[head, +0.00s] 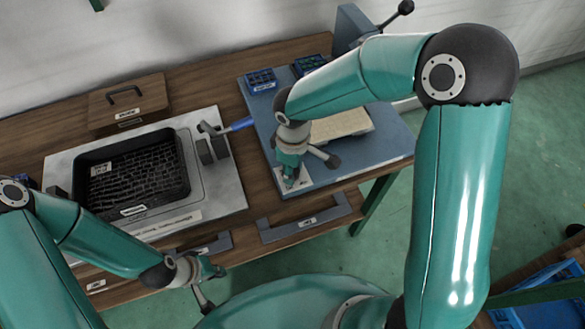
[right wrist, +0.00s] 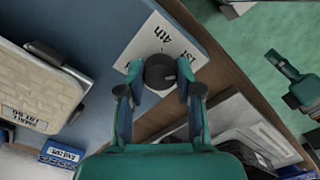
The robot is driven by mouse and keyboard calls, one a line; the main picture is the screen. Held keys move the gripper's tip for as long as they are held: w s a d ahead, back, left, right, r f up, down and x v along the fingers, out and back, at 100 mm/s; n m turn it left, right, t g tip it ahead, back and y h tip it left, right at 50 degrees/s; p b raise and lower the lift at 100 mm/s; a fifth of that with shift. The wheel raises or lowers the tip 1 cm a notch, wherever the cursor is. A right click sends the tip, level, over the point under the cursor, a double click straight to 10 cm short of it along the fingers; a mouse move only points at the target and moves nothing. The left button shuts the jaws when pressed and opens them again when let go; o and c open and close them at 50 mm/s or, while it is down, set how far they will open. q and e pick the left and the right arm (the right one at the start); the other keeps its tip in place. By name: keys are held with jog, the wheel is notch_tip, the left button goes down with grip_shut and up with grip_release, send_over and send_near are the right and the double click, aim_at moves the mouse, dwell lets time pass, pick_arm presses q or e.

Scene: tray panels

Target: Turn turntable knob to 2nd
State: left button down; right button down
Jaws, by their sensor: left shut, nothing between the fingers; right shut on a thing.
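The turntable knob (right wrist: 160,72) is a dark round knob on a white label plate (right wrist: 186,40) with "1st" and "4th" readable; the rest of the dial is hidden. My right gripper (head: 289,178) is at the front left of the blue turntable panel (head: 385,150). In the right wrist view its fingers are on both sides of the knob, shut on it. The knob's pointer setting is too small to tell. My left gripper (head: 212,275) is shut and empty in front of the table's front edge.
A black tray (head: 186,168) with dark contents sits in a light panel at left, with a blue-handled tool (head: 238,125) nearby. A beige tray (head: 345,124) lies on the blue panel behind my right gripper. Small blue boxes (head: 261,80) stand at the back.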

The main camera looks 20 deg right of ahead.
jog(key=m+b, duration=0.4)
jog(key=shift+w+f, duration=0.1)
jog(key=shift+f, duration=0.05)
jog(key=m+b, duration=0.3)
jog(key=m, duration=0.2)
jog(key=shift+m+b, duration=0.3)
jog(key=shift+b, duration=0.1)
jog(key=m+b, duration=0.3)
jog(key=m, duration=0.5)
jog(key=m+b, duration=0.1)
jog(key=m, duration=0.2)
jog(key=shift+r+m, duration=0.25)
jog(key=shift+m, duration=0.15)
jog(key=shift+b, duration=0.3)
jog(key=c, duration=0.8)
grip_release()
jog(key=shift+o, duration=0.2)
